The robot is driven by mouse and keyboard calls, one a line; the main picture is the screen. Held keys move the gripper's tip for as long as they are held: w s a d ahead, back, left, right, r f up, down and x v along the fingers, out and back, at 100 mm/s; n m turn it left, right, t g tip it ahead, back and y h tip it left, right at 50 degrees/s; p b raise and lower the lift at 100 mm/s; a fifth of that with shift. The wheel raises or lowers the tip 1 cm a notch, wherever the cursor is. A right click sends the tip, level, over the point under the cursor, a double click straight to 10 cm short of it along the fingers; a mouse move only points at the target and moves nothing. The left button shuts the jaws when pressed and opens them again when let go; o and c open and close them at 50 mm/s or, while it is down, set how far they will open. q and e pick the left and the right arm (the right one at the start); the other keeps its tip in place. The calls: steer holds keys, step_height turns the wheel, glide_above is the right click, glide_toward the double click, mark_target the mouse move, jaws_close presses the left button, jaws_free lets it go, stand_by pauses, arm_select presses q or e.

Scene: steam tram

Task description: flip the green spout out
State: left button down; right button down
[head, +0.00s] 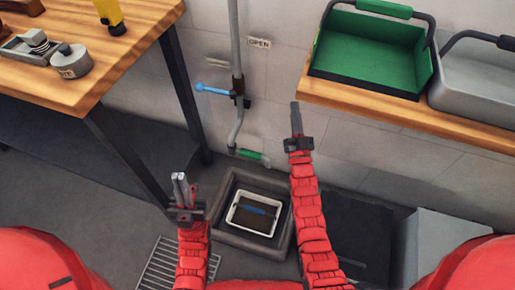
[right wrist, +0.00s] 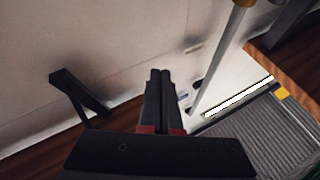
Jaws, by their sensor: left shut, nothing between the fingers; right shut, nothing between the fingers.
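The green spout (head: 249,154) is a short green piece at the lower end of the grey pipe (head: 236,125) on the wall, pointing right and slightly down in the head view. A blue lever handle (head: 213,89) sits on the pipe above it. My left gripper (head: 180,183) is shut and empty, below and left of the spout. My right gripper (head: 296,112) is shut and empty, up and right of the spout. Its shut fingers also show in the right wrist view (right wrist: 160,85). Neither gripper touches the spout in view.
Below the spout, a white tray (head: 233,217) sits inside a dark square frame (head: 222,233) on the floor. A wooden table (head: 120,75) stands left. A wooden shelf (head: 375,112) at right carries a green crate (head: 375,47) and a grey crate (head: 470,104). An OPEN label (head: 259,42) is on the wall.

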steer(key=w+a+f+m+g, duration=0.1)
steer(key=w+a+f+g, duration=0.85)
steer(key=w+f, duration=0.35)
steer(key=s+a+f+m+g+h, duration=0.1)
steer(key=s+f+m+g+h, duration=0.1)
steer(key=s+g, duration=0.6)
steer(key=shift+s+a+f+g+h, duration=0.3)
steer(key=shift+f+g+h, duration=0.5)
steer(key=shift+g+h, duration=0.45)
steer(key=shift+w+a, duration=0.1)
